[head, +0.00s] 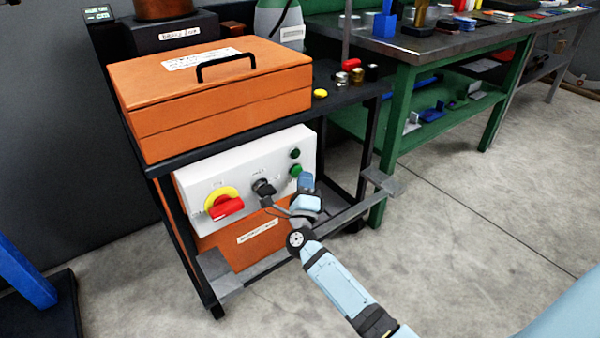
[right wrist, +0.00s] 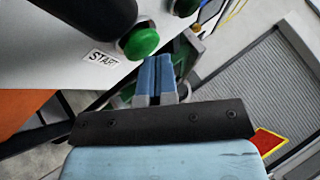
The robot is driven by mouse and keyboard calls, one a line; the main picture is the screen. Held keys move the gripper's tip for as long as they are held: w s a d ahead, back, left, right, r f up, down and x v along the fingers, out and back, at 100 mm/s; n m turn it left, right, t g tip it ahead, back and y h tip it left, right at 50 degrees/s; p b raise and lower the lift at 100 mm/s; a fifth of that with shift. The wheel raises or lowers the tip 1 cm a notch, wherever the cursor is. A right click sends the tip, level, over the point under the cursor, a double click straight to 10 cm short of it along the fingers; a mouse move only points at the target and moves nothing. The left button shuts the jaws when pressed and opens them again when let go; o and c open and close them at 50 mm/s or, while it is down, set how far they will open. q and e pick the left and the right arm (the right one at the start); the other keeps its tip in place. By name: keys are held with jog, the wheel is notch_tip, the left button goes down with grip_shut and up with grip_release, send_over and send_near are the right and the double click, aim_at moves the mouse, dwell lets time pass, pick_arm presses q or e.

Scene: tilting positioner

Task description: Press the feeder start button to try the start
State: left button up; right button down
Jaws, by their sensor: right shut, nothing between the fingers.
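The white control panel (head: 240,165) is on the front of a dark-framed cart. Its green start button (head: 296,171) sits at the lower right, and a second green round piece (head: 295,153) is above it. In the right wrist view the start button (right wrist: 139,41) is beside a label reading START (right wrist: 102,57). My right gripper (head: 305,180) is shut and empty, its tips close to the button in the head view. In the right wrist view its blue fingertips (right wrist: 157,62) lie just right of and below the button. Contact is not visible. My left gripper is not in view.
A red rotary switch (head: 226,207) on yellow and a black key switch (head: 264,188) sit left of the button. An orange lidded box (head: 215,95) stands on the cart. A grey bar (head: 345,214) crosses low in front. A green workbench (head: 400,120) stands right; floor is open there.

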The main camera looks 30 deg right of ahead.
jog(key=shift+w+d+r, duration=0.15)
jog(key=shift+w+r, duration=0.15)
jog(key=shift+r, duration=0.05)
jog(key=shift+s+f+p, duration=0.1)
jog(key=shift+s+p, duration=0.15)
jog(key=shift+p, duration=0.1)
jog(key=shift+f, duration=0.1)
jog(key=shift+s+a, duration=0.1)
jog(key=shift+a, duration=0.1)
jog(key=s, duration=0.1)
jog(key=s+p, duration=0.1)
jog(key=s, duration=0.3)
jog(key=shift+s+d+f+p, duration=0.1)
jog(key=shift+s+d+p, duration=0.15)
jog(key=shift+p, duration=0.15)
dwell(0.8)
